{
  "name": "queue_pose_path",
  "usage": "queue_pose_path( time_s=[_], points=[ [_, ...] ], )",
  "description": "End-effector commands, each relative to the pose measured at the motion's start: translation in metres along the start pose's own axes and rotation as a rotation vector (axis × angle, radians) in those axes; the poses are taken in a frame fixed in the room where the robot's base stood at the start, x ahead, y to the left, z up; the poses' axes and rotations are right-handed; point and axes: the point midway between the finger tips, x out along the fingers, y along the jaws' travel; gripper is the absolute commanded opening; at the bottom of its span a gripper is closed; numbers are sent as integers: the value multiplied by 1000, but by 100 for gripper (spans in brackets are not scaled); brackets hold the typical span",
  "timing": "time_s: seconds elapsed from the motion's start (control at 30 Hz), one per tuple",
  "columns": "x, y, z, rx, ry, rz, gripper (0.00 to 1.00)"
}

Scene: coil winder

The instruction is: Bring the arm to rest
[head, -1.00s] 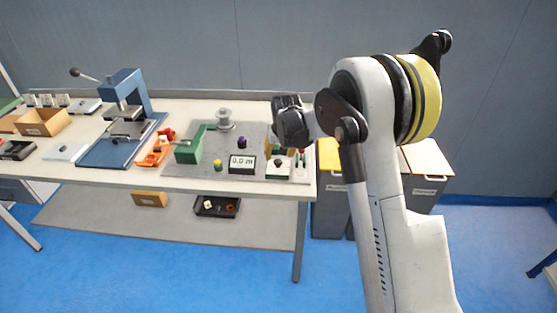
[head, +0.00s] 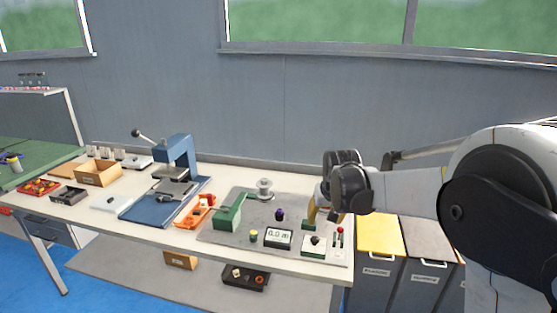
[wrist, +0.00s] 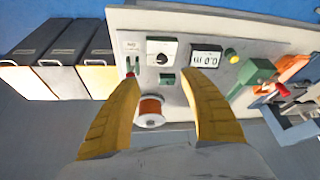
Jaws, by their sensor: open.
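My gripper shows in the wrist view (wrist: 165,105) as two yellow fingers spread apart with nothing between them in its grip. In the head view my gripper (head: 327,215) hangs at the right end of the bench (head: 110,222), above the grey winder plate, and my arm reaches in from the right. The coil winder has a green block (head: 229,212), a display (head: 278,238) reading 0.0 m and a grey spool (head: 265,189). In the wrist view an orange-brown spool (wrist: 151,108) shows beyond the fingers; I cannot tell its distance from them.
A blue press (head: 176,170) stands on the bench left of the winder. An orange tool (head: 195,212) and a cardboard box (head: 97,173) also lie there. Bins (head: 378,240) stand at the bench's right end. A green-topped table (head: 30,155) is at far left.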

Motion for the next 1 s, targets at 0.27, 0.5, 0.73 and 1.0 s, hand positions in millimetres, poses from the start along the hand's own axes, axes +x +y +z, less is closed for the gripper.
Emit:
queue_pose_path(
  time_s=[0.27, 0.5, 0.73, 1.0],
  points=[
    [-116, 7, 87, -13, 71, -9, 52],
    [-168, 12, 183, -27, 134, -15, 52],
    [-176, 15, 254, -35, 180, -19, 52],
    [-174, 15, 275, -38, 195, -20, 52]
  ],
)
